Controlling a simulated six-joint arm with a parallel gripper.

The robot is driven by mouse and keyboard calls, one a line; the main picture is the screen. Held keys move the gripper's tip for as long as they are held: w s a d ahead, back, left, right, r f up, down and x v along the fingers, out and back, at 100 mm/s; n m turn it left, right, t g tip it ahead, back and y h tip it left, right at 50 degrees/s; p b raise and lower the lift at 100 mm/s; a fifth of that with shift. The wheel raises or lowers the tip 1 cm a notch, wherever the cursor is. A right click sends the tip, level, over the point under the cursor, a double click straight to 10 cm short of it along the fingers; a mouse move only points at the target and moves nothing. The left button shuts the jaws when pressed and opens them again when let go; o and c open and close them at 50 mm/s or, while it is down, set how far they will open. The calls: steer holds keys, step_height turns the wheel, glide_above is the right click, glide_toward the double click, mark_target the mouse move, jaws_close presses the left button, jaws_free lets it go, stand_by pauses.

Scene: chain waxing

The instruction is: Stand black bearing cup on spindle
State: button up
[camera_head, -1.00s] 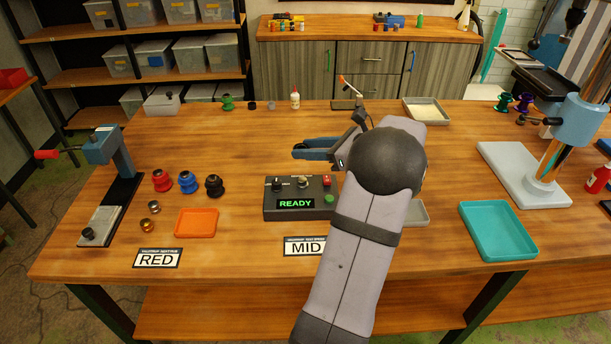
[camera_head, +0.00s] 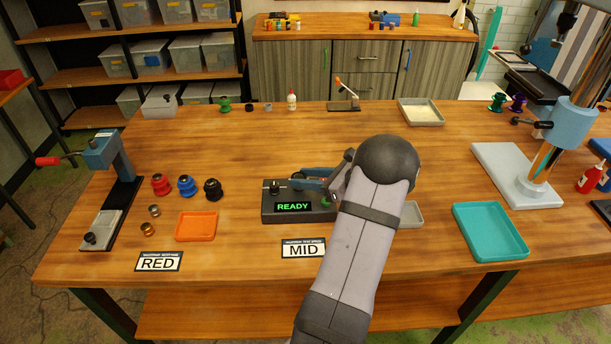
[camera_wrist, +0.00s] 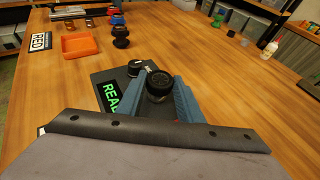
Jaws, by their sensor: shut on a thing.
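My gripper (camera_head: 298,181) is low over the tester box (camera_head: 290,208), which has a green READY display. In the wrist view its blue fingers (camera_wrist: 160,92) are shut on a round, ribbed black bearing cup (camera_wrist: 159,83). The cup sits between the fingertips, right beside the box's control knob (camera_wrist: 134,68). In the head view the fingers largely hide the cup. The spindle is hidden under the cup and gripper, and I cannot tell whether the cup touches it.
Red, blue and black hubs (camera_head: 213,189) stand left of the box, near an orange tray (camera_head: 196,226). A MID sign (camera_head: 303,248) lies in front. A grey tray (camera_head: 411,214) and teal tray (camera_head: 490,232) are to the right.

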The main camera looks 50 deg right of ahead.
steer(key=shift+f+b, duration=0.2)
steer(key=shift+b, duration=0.15)
steer(key=o, duration=1.1)
steer(key=shift+c, duration=0.2)
steer(key=shift+r, duration=0.1)
steer(key=shift+r+p, duration=0.15)
steer(key=shift+p, duration=0.2)
steer(key=shift+s+d, duration=0.1)
steer(key=shift+s, duration=0.1)
steer(key=b+v, duration=0.5)
steer(key=v, duration=0.6)
steer(key=shift+s+r, duration=0.25)
